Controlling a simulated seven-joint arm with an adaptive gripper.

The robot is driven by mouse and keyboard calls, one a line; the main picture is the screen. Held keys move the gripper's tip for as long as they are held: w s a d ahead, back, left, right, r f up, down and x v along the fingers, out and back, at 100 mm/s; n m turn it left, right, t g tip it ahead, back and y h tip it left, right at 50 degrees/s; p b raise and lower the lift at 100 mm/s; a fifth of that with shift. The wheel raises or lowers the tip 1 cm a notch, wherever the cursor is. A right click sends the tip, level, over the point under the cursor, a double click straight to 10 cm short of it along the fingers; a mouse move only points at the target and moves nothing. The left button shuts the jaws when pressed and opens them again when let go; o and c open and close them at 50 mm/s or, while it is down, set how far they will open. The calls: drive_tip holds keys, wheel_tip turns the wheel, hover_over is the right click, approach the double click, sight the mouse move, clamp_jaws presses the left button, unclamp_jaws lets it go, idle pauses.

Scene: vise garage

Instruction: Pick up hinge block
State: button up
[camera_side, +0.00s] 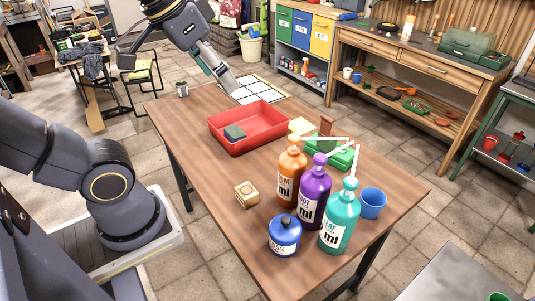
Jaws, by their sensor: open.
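I cannot tell for certain which piece is the hinge block. A small light wooden block (246,194) with a dark round mark sits alone on the wooden table, left of the bottles. A small dark green block (235,132) lies in the red tray (262,142). A reddish-brown block (326,125) stands by a green tray (343,157) behind the bottles.
Orange (290,178), purple (314,198) and teal (339,224) pump bottles stand close together near the front right. A blue jar (284,235) and blue cup (372,203) flank them. A white grid sheet (257,90) lies at the far end. The table's left front is clear.

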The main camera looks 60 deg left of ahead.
drive_tip(key=w+a+r+g, duration=0.1)
drive_tip(key=w+r, duration=1)
drive_tip(key=w, duration=0.4)
drive_tip(key=g, duration=0.3)
hover_over(327, 119)
drive_tip(key=s, duration=0.1)
wheel_tip(327, 119, down, 15)
drive_tip(key=shift+g, duration=0.8)
drive_tip(key=shift+w+a+f, duration=0.1)
drive_tip(key=shift+w+f, duration=0.15)
drive_tip(key=shift+f, duration=3.9)
drive_tip(key=shift+w+a+f, duration=0.1)
drive_tip(key=shift+w+f, duration=0.15)
drive_tip(key=shift+f, duration=3.9)
drive_tip(key=shift+w+a+f, duration=0.1)
drive_tip(key=shift+w+f, duration=0.15)
drive_tip(key=shift+f, duration=3.9)
clamp_jaws()
